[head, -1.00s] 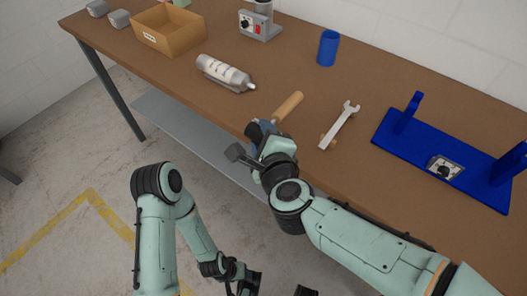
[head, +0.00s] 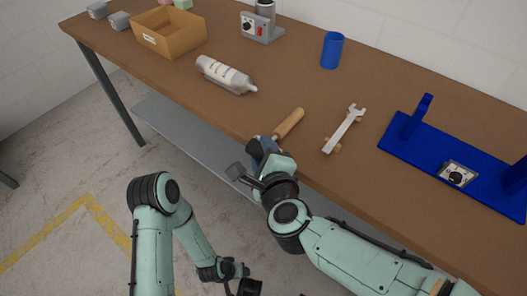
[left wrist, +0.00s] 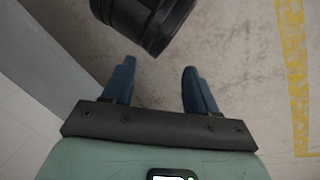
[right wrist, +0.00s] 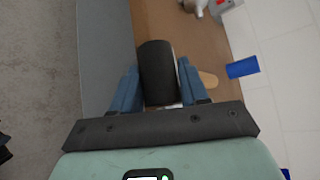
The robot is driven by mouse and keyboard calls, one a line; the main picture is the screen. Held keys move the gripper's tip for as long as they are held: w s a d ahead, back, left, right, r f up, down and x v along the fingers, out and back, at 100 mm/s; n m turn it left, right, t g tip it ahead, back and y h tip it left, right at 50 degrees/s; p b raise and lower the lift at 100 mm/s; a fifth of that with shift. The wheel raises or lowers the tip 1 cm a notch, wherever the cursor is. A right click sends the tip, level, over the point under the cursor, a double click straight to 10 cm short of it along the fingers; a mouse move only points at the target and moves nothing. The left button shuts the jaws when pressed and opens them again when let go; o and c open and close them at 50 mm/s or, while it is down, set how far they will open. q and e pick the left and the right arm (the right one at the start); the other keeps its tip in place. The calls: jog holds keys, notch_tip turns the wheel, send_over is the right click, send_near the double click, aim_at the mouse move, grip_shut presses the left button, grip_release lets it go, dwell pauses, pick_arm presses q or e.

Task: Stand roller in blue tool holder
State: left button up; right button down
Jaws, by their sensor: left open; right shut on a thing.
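The roller has a wooden handle (head: 289,123) and a dark cylindrical head (right wrist: 158,72). My right gripper (head: 262,149) is shut on it at the table's front edge; the handle points away towards the back of the table. In the right wrist view the dark head sits between the fingers, with the handle end behind it. In the head view the roller's head is mostly hidden. The blue tool holder (head: 332,50) is an upright cup near the back of the table, apart from the roller. It also shows in the right wrist view (right wrist: 243,67). My left gripper (left wrist: 158,90) is open and empty, low over the floor.
A wrench (head: 344,130) on wooden supports lies right of the roller. A blue stand (head: 455,165) with a dial fills the table's right. A silver bottle (head: 226,74), a cardboard box (head: 170,33) and a grey device (head: 262,27) lie left. Bare tabletop lies between roller and holder.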

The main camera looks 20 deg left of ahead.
jog(key=c, duration=0.6)
grip_release()
jog(key=shift+f, duration=0.1)
jog(key=shift+o, duration=0.2)
jog(key=shift+r, duration=0.25)
pick_arm(q)
jog(key=s+d+r+g+h+p, duration=0.1)
jog(key=s+d+r+g+p, duration=0.1)
jog(key=s+r+p, duration=0.2)
jog(key=shift+s+d+r, duration=0.25)
jog(key=shift+s+d, duration=0.15)
jog(key=shift+s, duration=0.55)
pick_arm(e)
jog(key=v, duration=1.2)
pick_arm(q)
jog(key=shift+m, duration=0.3)
pick_arm(e)
jog(key=shift+r, duration=0.1)
